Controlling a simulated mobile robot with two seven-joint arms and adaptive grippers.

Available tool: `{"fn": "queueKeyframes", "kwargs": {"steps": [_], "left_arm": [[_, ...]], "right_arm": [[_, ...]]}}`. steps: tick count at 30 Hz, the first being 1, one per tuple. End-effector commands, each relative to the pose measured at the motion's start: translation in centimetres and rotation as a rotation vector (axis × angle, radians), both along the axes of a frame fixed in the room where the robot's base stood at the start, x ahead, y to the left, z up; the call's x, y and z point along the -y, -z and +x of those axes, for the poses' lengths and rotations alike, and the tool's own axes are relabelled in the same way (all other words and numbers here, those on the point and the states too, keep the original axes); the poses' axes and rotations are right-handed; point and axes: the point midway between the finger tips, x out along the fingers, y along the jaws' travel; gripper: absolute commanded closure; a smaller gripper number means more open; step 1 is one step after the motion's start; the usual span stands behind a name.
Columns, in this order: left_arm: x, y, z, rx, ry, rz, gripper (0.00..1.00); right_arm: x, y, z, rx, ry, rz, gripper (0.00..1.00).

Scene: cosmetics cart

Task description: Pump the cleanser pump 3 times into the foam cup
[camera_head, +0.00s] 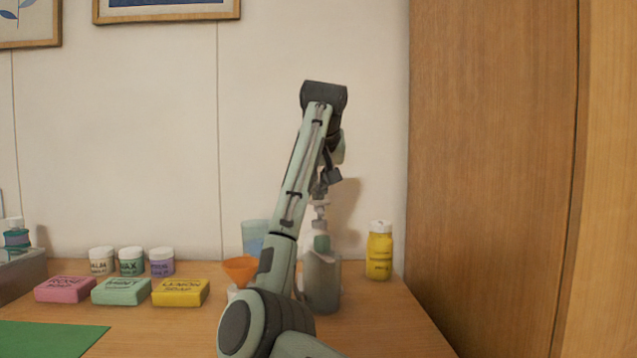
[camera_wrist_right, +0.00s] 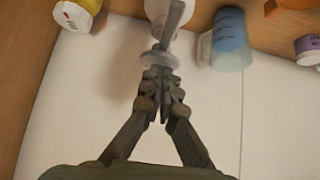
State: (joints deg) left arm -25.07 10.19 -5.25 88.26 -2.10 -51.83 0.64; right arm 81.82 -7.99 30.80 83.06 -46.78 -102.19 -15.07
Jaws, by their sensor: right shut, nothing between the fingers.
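The cleanser pump is a grey bottle (camera_head: 322,283) with a pale pump top, standing on the wooden table, partly hidden by my right arm. My right gripper (camera_head: 321,190) points down, directly over the pump top, with its fingers shut and empty. In the right wrist view, my shut fingers (camera_wrist_right: 170,35) overlap the pale pump top (camera_wrist_right: 158,59); whether they touch it, I cannot tell. A small white rim (camera_head: 233,292) shows left of my arm, mostly hidden; it may be the foam cup, but I cannot tell. My left gripper is out of view.
A yellow bottle (camera_head: 380,252) stands to the right of the pump. A blue cup (camera_head: 254,237) and an orange funnel-like item (camera_head: 240,268) are to its left. Several jars and soap bars, including a yellow soap (camera_head: 181,292), stand further left. A wooden panel (camera_head: 490,180) bounds the right side.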

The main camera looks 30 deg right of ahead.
Motion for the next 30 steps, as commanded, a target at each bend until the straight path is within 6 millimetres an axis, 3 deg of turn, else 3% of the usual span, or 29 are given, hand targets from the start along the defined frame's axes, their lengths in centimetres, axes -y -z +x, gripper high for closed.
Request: {"fn": "queueKeyframes", "kwargs": {"steps": [6,12,21,26,30], "left_arm": [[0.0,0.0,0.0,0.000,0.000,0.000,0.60],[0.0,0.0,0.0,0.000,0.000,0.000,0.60],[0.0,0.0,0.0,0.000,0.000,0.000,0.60],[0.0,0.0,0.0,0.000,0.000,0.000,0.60],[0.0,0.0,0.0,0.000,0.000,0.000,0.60]], "right_arm": [[0.0,0.1,0.0,-0.001,0.000,0.001,1.00],[0.0,1.9,0.0,-0.001,0.001,0.001,1.00],[0.0,1.9,0.0,-0.003,0.001,0.003,1.00],[0.1,0.3,0.1,0.000,0.001,0.002,1.00],[0.2,-2.7,0.2,0.005,0.001,-0.003,1.00]]}}
